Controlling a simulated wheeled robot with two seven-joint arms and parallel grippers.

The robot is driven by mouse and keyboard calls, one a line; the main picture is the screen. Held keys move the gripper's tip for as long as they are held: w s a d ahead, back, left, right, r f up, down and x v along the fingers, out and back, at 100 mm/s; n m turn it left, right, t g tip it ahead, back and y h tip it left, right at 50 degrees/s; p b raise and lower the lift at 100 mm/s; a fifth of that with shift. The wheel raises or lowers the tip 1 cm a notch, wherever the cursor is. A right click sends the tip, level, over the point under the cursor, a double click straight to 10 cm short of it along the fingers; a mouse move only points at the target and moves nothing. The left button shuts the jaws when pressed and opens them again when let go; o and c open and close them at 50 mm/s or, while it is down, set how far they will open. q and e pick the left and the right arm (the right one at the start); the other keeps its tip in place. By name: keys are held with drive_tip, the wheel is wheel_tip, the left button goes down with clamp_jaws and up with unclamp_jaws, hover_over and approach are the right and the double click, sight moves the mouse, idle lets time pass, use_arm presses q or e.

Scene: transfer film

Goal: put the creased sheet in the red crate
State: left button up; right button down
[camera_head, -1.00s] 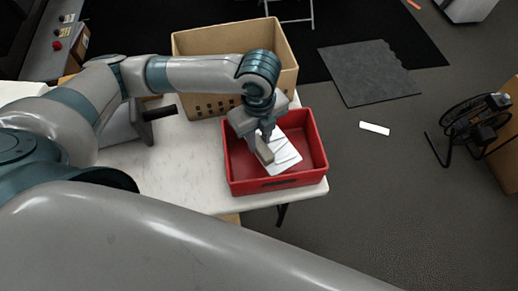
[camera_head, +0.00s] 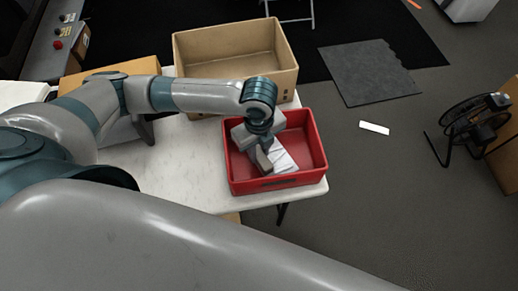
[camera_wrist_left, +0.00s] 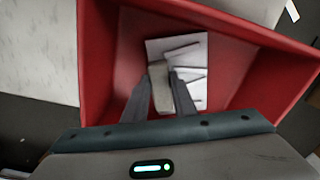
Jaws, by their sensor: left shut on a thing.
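The creased sheet (camera_head: 283,158) is white with dark crease lines. It is inside the red crate (camera_head: 306,176), which stands at the right end of the table. My left gripper (camera_head: 265,163) reaches down into the crate and is shut on the sheet. In the left wrist view the sheet (camera_wrist_left: 190,60) shows between and beyond the fingertips (camera_wrist_left: 168,78), with the crate's red walls (camera_wrist_left: 98,65) around it. Part of the sheet is hidden behind the fingers, and I cannot tell whether it touches the crate floor. My right gripper is out of view.
An open cardboard box (camera_head: 215,68) stands right behind the crate. The white table (camera_head: 180,180) is clear left of the crate. On the floor lie a dark grey mat (camera_head: 365,72) and a white strip (camera_head: 374,128). A black fan (camera_head: 474,122) stands at the far right.

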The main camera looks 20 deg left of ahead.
use_arm(q)
drive_tip(key=shift+f, duration=0.1)
drive_tip(key=o, duration=1)
drive_tip(key=shift+o, duration=0.2)
